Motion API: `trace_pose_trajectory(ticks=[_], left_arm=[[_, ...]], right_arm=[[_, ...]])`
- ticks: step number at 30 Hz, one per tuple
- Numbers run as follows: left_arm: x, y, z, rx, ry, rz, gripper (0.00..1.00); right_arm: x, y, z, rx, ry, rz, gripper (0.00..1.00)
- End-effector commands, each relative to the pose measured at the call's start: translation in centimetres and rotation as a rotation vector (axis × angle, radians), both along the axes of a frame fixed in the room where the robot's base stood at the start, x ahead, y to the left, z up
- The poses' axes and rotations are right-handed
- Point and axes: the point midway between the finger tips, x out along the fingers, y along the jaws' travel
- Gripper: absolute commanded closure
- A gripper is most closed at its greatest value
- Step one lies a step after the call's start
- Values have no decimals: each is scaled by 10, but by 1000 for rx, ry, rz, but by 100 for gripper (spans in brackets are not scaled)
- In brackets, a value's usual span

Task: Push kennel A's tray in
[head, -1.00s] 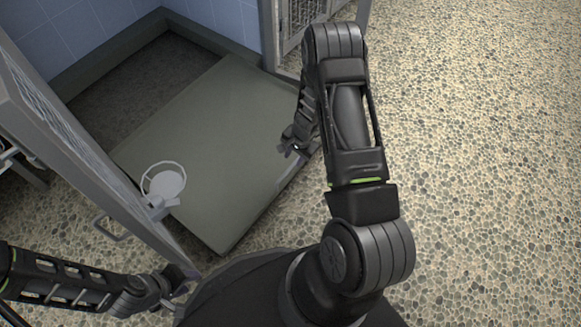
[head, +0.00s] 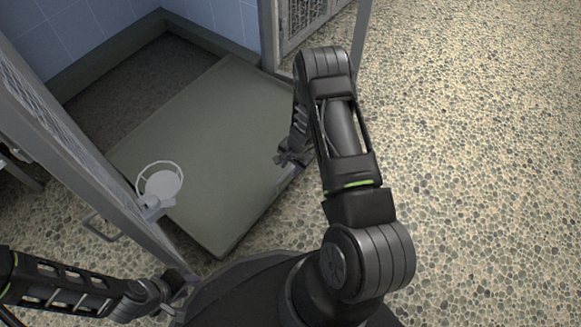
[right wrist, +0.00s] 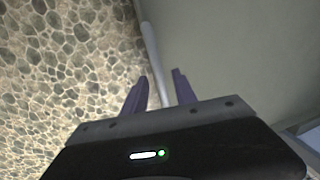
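Kennel A's tray (head: 215,135) is a flat grey-green panel on the kennel floor, its front part sticking out past the doorway. My right gripper (head: 281,160) is at the tray's front right edge. In the right wrist view its two purple fingers (right wrist: 158,88) stand apart, and the tray's pale edge bar (right wrist: 155,62) runs between or just beyond them. I cannot tell whether they touch it. The tray also shows in the right wrist view (right wrist: 230,50). My left gripper (head: 180,285) is low at the left, by the door's bottom corner; its fingers are too small to read.
The open kennel door (head: 85,150) stands along the left, with a handle (head: 100,226) and a round white bowl in a ring holder (head: 160,183). A blue tiled wall (head: 90,38) is behind. Another mesh door (head: 300,20) is at the top. Pebbled floor (head: 480,150) is clear on the right.

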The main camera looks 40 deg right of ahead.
Motion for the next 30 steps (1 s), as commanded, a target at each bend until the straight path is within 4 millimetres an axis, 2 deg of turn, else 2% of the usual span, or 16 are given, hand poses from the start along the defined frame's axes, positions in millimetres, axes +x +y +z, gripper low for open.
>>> trace_pose_trajectory(ticks=[1,12,30], left_arm=[[0,0,0,0,0,0,64],[0,0,0,0,0,0,64],[0,0,0,0,0,0,64]], right_arm=[[0,0,0,0,0,0,71],[0,0,0,0,0,0,100],[0,0,0,0,0,0,100]])
